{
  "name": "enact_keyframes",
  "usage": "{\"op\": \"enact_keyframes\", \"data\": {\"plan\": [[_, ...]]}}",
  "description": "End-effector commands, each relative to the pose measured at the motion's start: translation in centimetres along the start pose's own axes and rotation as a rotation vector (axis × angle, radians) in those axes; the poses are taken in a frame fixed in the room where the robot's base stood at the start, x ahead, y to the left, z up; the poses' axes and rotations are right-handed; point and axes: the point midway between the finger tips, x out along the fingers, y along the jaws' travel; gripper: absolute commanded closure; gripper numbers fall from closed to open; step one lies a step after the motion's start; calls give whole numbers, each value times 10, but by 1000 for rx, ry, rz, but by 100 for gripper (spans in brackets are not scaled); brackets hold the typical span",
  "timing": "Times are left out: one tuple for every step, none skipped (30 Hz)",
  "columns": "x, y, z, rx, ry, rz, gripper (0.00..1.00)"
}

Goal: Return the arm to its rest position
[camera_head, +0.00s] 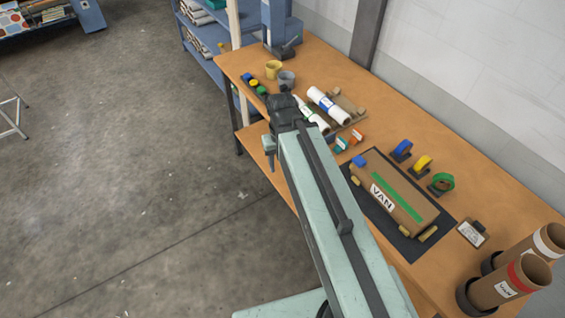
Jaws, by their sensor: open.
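My arm, pale green with dark strips, reaches from the bottom of the camera_head view up along the front edge of the wooden table (452,262). Its dark wrist joint is beside the white rolls. My gripper (270,158) hangs below the wrist, pointing down near the table's front edge. It is open, and nothing shows between its fingers, which are small and partly hidden by the wrist.
A box marked VAN (395,200) lies on a dark mat. Cardboard tubes (510,283) stand at right. The floor (120,180) at left is largely clear.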

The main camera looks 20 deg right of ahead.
Motion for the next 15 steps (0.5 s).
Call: {"op": "enact_keyframes", "data": {"plan": [[0,0,0,1,0,0,53],[0,1,-1,1,0,0,53],[0,1,-1,1,0,0,53],[0,1,-1,1,0,0,53],[0,1,-1,0,0,0,53],[2,1,-1,0,0,0,53],[6,1,-1,0,0,0,53],[11,1,-1,0,0,0,53],[21,1,-1,0,0,0,53],[30,1,-1,0,0,0,53],[39,2,-1,0,0,0,53],[52,2,-1,0,0,0,53],[61,2,-1,0,0,0,53],[68,2,-1,0,0,0,53],[74,2,-1,0,0,0,53]]}}
